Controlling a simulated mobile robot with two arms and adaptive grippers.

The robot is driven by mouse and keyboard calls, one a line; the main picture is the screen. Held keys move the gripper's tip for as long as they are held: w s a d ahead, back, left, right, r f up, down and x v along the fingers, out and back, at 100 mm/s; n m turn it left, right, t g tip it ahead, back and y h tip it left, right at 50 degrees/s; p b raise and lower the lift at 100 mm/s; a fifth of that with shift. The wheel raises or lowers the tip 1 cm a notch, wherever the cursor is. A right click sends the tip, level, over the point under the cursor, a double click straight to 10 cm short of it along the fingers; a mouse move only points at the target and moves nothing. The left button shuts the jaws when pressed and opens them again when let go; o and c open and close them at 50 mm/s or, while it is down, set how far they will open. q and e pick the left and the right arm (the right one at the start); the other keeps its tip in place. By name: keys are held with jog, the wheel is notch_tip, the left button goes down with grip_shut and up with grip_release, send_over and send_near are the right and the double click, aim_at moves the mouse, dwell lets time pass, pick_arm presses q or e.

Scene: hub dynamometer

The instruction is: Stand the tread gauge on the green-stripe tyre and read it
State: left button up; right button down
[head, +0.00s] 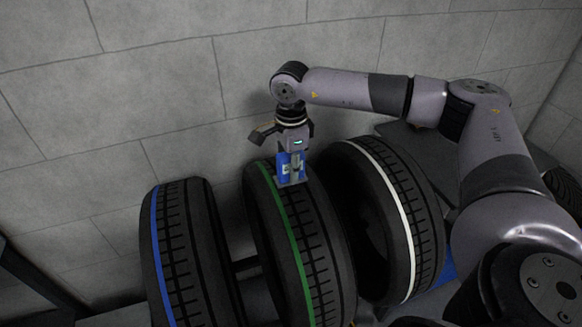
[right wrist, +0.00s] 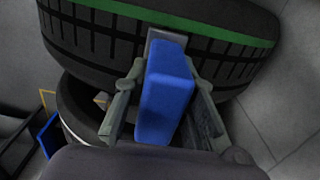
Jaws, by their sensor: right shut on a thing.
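The green-stripe tyre (head: 290,230) stands upright between two other tyres in the head view. Its green stripe and tread blocks also show in the right wrist view (right wrist: 110,32). My right gripper (head: 292,160) is shut on the blue tread gauge (head: 287,163), at the top of this tyre. In the right wrist view the gauge (right wrist: 168,90) sits between the two fingers (right wrist: 160,100), with its grey foot at the tread beside the green stripe. I cannot tell whether the foot touches the tread. No reading is visible. My left gripper is not in view.
A blue-stripe tyre (head: 185,250) stands to the left and a white-stripe tyre (head: 415,215) to the right, with narrow gaps between. A grey block wall (head: 150,90) rises close behind. Another dark tyre (head: 565,190) shows at the right edge.

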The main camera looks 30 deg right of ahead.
jog(key=shift+f+b, duration=0.45)
jog(key=shift+f, duration=0.15)
dwell(0.5)
dwell(0.6)
jog(key=c, duration=1.2)
grip_release()
jog(key=shift+c, duration=0.2)
jog(key=shift+r, duration=0.2)
notch_tip(320, 180, up, 12)
jog(key=shift+f, duration=0.2)
